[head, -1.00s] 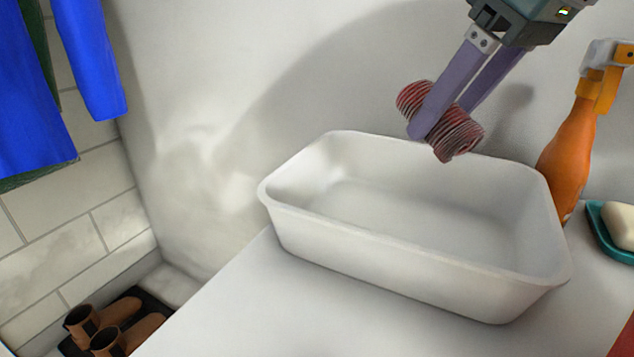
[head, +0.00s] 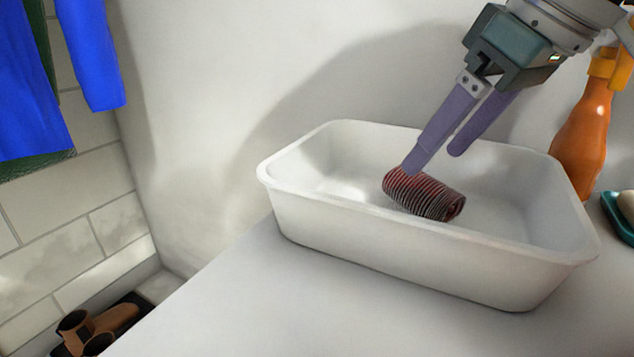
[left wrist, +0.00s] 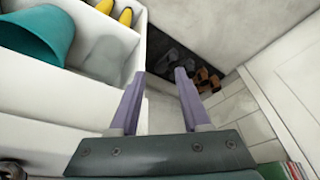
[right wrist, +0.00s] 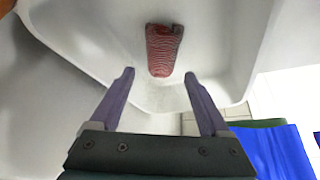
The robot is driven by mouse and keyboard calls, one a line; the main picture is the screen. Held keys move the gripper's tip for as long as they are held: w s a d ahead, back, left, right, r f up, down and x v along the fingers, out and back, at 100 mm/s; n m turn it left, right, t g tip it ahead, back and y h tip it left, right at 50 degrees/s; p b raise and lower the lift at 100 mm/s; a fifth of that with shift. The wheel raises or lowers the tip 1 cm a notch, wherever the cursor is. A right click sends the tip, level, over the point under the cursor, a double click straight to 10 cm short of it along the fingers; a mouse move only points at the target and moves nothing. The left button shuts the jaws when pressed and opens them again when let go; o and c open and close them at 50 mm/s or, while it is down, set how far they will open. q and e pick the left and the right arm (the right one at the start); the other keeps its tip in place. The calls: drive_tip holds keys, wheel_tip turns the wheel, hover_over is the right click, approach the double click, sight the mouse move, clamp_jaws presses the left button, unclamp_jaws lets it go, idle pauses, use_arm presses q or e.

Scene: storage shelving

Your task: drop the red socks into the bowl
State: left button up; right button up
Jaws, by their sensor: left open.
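The red socks (head: 424,194) are a rolled, ribbed red-and-grey bundle inside the white rectangular bowl (head: 400,262). In the right wrist view the socks (right wrist: 164,50) lie beyond my fingertips, apart from both, within the white bowl (right wrist: 90,35). My right gripper (head: 431,163) is open and empty, its fingers reaching down over the bowl just above the socks. In the right wrist view its fingers (right wrist: 160,76) are spread wide. My left gripper (left wrist: 155,72) is open and empty, away from the bowl. It is not in the head view.
An orange spray bottle (head: 582,135) and a teal soap dish (head: 617,215) stand right of the bowl. Blue cloth (head: 95,60) hangs at the left. Brown boots (head: 95,330) are low at left. The left wrist view shows a teal container (left wrist: 40,35) on a white shelf.

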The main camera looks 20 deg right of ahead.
drive_tip(key=shift+o, duration=1.4)
drive_tip(key=shift+r, duration=0.1)
drive_tip(key=p+v, duration=0.1)
drive_tip(key=v, duration=0.6)
drive_tip(key=shift+s+r+p, duration=0.1)
drive_tip(key=shift+r+p, duration=0.05)
drive_tip(key=shift+p, duration=0.15)
